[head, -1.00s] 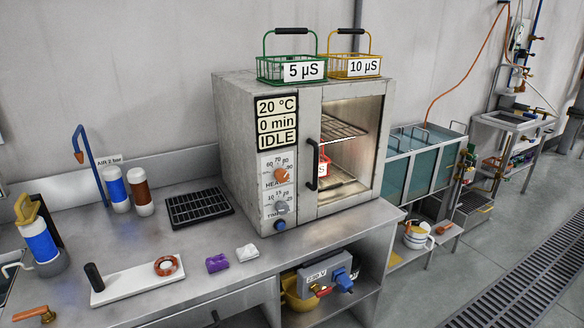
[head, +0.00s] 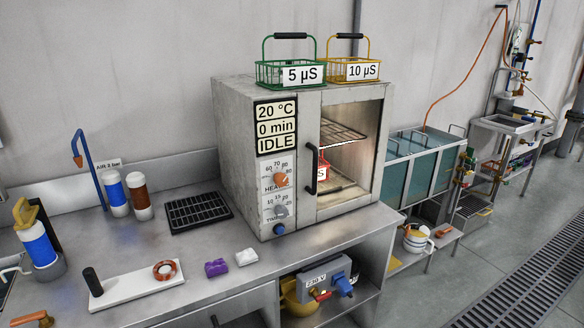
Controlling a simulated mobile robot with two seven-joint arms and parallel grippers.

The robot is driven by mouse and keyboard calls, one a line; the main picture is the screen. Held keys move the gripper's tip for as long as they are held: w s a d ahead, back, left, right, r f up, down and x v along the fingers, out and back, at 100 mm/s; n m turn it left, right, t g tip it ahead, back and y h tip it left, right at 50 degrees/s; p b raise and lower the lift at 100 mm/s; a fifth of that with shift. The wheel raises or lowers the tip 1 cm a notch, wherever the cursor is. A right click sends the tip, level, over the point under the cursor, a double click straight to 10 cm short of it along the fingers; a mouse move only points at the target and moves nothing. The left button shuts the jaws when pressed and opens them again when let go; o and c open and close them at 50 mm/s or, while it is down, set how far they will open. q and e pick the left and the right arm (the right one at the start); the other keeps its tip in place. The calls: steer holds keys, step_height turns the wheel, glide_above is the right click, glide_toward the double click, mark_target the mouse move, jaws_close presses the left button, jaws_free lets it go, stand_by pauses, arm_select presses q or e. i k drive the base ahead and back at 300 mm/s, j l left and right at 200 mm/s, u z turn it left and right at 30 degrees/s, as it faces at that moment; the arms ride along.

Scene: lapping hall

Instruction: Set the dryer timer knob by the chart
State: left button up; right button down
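The dryer (head: 236,150) stands on the steel bench with its glass door closed. Its display (head: 277,127) reads 20 °C, 0 min, IDLE. Below it is the orange heat knob (head: 281,180). Under that is the grey timer knob (head: 281,211), with a dial marked 10, 15, 20 around it. A blue button (head: 279,229) sits at the bottom of the panel. A red basket (head: 323,171) shows inside through the glass, partly hidden by the black door handle (head: 311,169). No chart is visible. Neither of my grippers is in view.
A green 5 µS basket (head: 271,73) and a yellow 10 µS basket (head: 338,71) stand on the dryer. A black rack (head: 198,211), purple block (head: 216,267), white cloth (head: 246,257) and white tray (head: 125,291) lie on the bench.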

mark_target(281, 212)
steer(key=i+l+u, duration=0.3)
steer(key=l, duration=0.3)
steer(key=i+l+u, duration=0.15)
steer(key=i+l, duration=0.15)
steer(key=i+l+u, duration=0.15)
steer(key=l, duration=0.25)
steer(key=i+l+u, duration=0.15)
steer(key=l, duration=0.2)
